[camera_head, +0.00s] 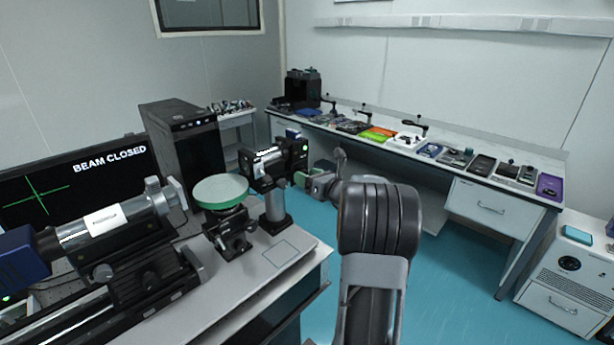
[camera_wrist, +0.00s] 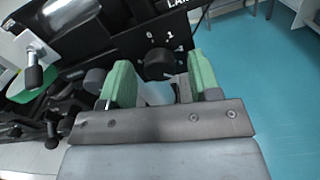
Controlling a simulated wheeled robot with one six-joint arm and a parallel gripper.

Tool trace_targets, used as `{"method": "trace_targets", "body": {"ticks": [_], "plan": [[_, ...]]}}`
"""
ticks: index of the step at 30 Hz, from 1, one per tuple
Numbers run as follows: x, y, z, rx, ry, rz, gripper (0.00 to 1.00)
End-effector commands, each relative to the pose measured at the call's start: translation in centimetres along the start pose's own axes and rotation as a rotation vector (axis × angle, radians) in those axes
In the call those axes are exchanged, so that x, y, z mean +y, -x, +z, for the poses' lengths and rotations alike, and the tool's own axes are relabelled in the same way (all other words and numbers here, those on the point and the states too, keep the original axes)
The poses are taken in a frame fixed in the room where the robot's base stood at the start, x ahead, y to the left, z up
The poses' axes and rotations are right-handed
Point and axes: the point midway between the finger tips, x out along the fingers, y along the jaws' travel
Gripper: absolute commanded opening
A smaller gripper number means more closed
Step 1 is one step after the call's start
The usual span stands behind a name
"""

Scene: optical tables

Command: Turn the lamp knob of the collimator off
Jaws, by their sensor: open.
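The black collimator lamp housing (camera_head: 262,168) stands on a post at the right end of the near bench; it also fills the top of the wrist view (camera_wrist: 130,40). Its black lamp knob (camera_wrist: 158,62) sits under the white marks 0 and 1, with part of a label above. I cannot tell which mark the knob points to. My gripper (camera_head: 306,179) is beside the housing's right side. In the wrist view its green-padded fingers (camera_wrist: 160,82) are open, with the knob between and just beyond the tips. I cannot tell whether they touch it.
A green disc (camera_head: 220,191) on a stage and a long silver and black tube (camera_head: 105,222) stand left of the housing. A monitor (camera_head: 75,185) reads BEAM CLOSED. A long bench with tools (camera_head: 465,208) stands behind; blue floor (camera_head: 455,270) is clear at right.

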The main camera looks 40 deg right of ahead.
Motion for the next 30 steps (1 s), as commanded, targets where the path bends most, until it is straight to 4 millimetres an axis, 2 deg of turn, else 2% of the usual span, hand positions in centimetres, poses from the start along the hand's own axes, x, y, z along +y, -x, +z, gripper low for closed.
{"method": "trace_targets", "body": {"ticks": [11,26,30], "plan": [[0.01,-0.32,-0.05,0.001,0.0,0.0,0.56],[0.02,-0.3,-0.04,0.001,0.0,0.0,0.08],[0.0,-0.3,-0.11,0.001,0.006,0.0,0.08]]}}
